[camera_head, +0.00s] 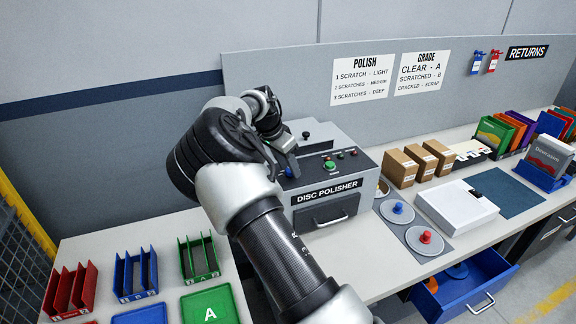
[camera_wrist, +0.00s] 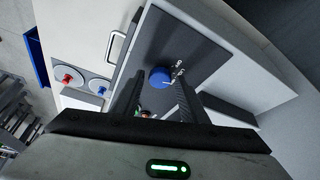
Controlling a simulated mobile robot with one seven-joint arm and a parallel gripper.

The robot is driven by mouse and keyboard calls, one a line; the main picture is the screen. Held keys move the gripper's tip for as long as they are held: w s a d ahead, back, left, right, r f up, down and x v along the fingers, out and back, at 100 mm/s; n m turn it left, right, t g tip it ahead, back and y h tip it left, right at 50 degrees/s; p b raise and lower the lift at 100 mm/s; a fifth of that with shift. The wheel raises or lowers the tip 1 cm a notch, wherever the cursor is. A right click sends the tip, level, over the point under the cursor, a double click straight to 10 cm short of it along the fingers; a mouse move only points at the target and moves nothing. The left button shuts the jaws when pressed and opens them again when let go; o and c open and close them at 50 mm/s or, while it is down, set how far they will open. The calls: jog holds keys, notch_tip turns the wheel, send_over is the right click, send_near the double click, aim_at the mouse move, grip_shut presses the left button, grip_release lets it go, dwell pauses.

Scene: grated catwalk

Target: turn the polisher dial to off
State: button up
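The disc polisher (camera_head: 362,195) is a grey box on the bench, with its name on the front and a drawer below. Its blue round dial (camera_wrist: 160,76) shows in the wrist view on a dark panel with small white lettering beside it. In the head view a bit of blue, likely the dial (camera_head: 289,172), shows at the panel's left beside my gripper (camera_head: 284,160). In the wrist view my gripper's two dark fingers (camera_wrist: 161,88) are apart, with the dial showing between their tips. I cannot tell whether they touch it. The dial's pointer setting is not clear.
A green button (camera_head: 329,165) and small red ones sit on the polisher's panel. Brown boxes (camera_head: 400,168) and a pad with blue-knobbed (camera_head: 397,208) and red-knobbed discs (camera_head: 425,237) stand to its right. A blue drawer (camera_head: 465,285) is open below. Coloured racks (camera_head: 136,275) stand at left.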

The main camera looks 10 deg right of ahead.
jog(key=c, duration=0.7)
jog(key=shift+c, duration=0.2)
jog(key=shift+n+b, duration=0.3)
jog(key=shift+b, duration=0.1)
jog(key=n+b, duration=0.1)
jog(key=n+t+y+b, duration=0.1)
jog(key=n+b, duration=0.1)
jog(key=shift+s+d+f, duration=0.1)
jog(key=shift+s+d, duration=0.05)
jog(key=shift+d+n+t+y+b, duration=0.1)
jog(key=shift+n+t+y+b, duration=0.2)
jog(key=shift+n+b, duration=0.6)
jog(key=shift+d+n+t+y+b, duration=0.15)
jog(key=shift+n+y+b, duration=0.35)
jog(key=shift+n, duration=0.7)
jog(key=shift+a+r, duration=0.1)
jog(key=shift+r, duration=0.1)
jog(key=o, duration=1)
jog(key=shift+s, duration=0.1)
jog(key=shift+o, duration=0.2)
